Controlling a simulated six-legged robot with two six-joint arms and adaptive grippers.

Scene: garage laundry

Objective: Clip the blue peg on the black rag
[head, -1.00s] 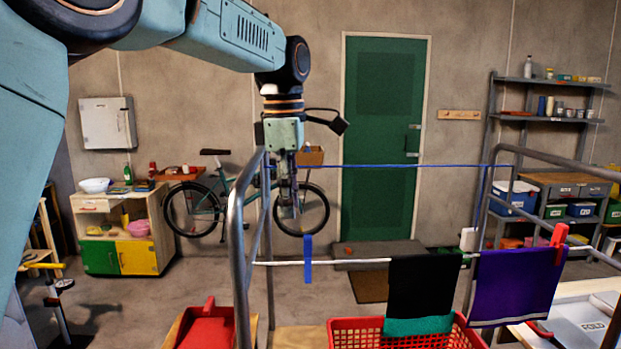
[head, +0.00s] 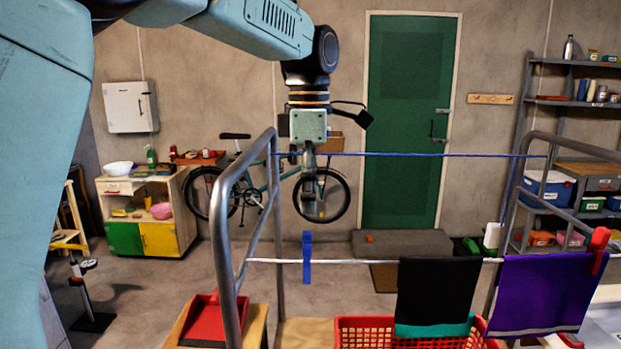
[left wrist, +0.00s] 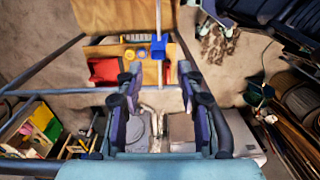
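The blue peg (head: 306,258) sits upright on the white line (head: 350,261), left of the black rag. It also shows in the left wrist view (left wrist: 158,47). The black rag (head: 437,285) hangs over the same line, with a teal strip showing below it. No peg shows on the rag itself. My left gripper (head: 312,212) points down above the blue peg and apart from it. In the left wrist view its two fingers (left wrist: 163,85) are spread with nothing between them, and the peg is beyond their tips. My right gripper is not in view.
A purple cloth (head: 545,292) with a red peg (head: 599,250) hangs right of the rag. A grey metal rail (head: 222,240) stands left of the blue peg. A blue line (head: 400,155) runs higher. A red basket (head: 375,333) is below.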

